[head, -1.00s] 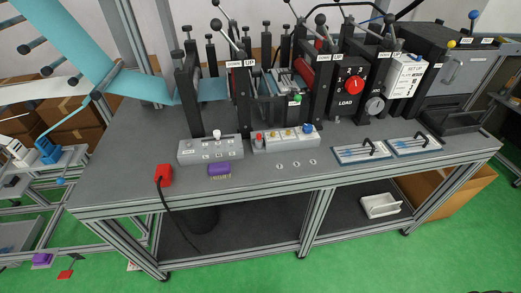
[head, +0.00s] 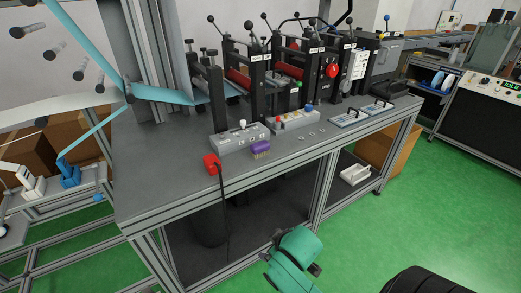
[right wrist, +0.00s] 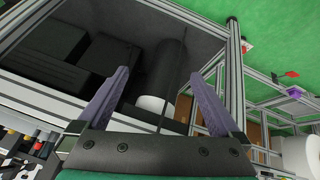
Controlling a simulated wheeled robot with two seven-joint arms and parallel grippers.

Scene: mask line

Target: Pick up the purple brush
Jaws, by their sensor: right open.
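The purple brush (head: 260,147) lies on the grey table top near its front edge, just in front of the grey button boxes, with its pale bristles towards the front. My right gripper (head: 271,246), on a teal wrist, is in front of the table and below its top in the head view, apart from the brush. In the right wrist view my right gripper (right wrist: 160,75) has its two fingers spread wide with nothing between them. The brush on the table does not show clearly in that view. My left gripper is not in view.
The table's front rail (head: 270,183) lies between my right gripper and the top.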

